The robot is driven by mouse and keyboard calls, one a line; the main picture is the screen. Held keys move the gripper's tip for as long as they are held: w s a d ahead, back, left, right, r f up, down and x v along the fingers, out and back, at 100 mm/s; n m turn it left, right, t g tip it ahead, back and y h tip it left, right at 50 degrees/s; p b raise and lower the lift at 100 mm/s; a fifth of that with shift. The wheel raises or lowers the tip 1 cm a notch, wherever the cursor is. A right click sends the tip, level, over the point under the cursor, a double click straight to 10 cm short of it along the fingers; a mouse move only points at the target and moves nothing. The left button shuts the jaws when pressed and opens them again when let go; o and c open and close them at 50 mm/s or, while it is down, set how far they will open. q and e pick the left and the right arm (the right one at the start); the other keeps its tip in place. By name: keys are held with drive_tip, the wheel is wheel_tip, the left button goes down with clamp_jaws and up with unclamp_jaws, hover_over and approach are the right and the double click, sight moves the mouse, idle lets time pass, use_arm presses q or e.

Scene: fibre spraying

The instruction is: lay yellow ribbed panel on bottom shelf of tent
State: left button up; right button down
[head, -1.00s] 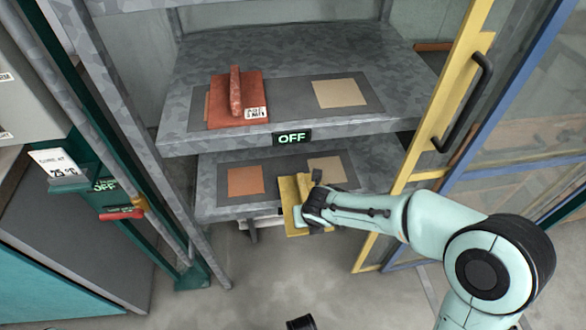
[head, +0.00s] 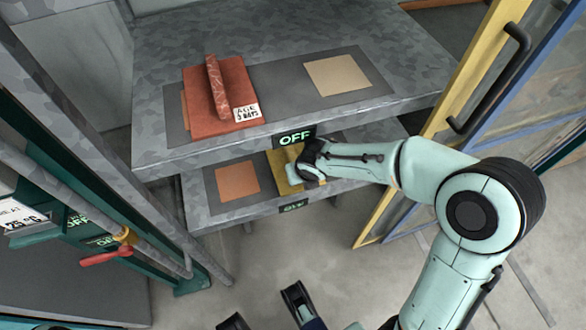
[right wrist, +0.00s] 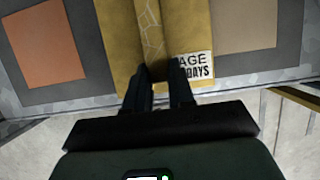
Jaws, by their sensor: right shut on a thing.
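The yellow ribbed panel (head: 281,172) is over the bottom shelf (head: 228,219) of the tent, partly hidden by the upper shelf and my right gripper (head: 303,176). In the right wrist view the panel (right wrist: 118,45) lies between an orange square and a tan square, its front edge near the shelf's front edge. My right gripper (right wrist: 160,78) is shut on the panel's rib, beside a white age label. I cannot tell whether the panel touches the shelf. My left gripper (head: 264,311) shows only as two dark fingertips, apart and empty, at the bottom edge.
The upper shelf (head: 150,165) overhangs the panel and carries a red ribbed panel (head: 228,100) and a tan square (head: 338,76). The orange square (head: 238,181) is left of the yellow panel. A yellow-framed door (head: 465,85) stands open at right. A metal post (head: 120,215) is at left.

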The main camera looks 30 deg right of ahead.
drive_tip(key=shift+s+a, duration=0.15)
use_arm(q)
drive_tip(key=shift+s+a+f, duration=0.2)
drive_tip(key=shift+s+a, duration=0.1)
drive_tip(key=shift+s, duration=0.05)
use_arm(e)
drive_tip(key=c, duration=1.4)
unclamp_jaws()
drive_tip(key=shift+s+f, duration=0.1)
drive_tip(key=shift+f, duration=0.1)
drive_tip(key=o, duration=0.4)
use_arm(q)
drive_tip(key=shift+s, duration=0.1)
use_arm(e)
drive_tip(key=shift+o, duration=0.2)
use_arm(q)
drive_tip(key=w+d+r+t+p, duration=0.1)
drive_tip(key=w+r+t+p, duration=0.1)
drive_tip(key=w+r, duration=0.4)
drive_tip(key=shift+w+p, duration=0.5)
drive_tip(key=shift+p, duration=0.2)
use_arm(e)
drive_tip(key=v, duration=0.7)
drive_tip(key=shift+r, duration=0.35)
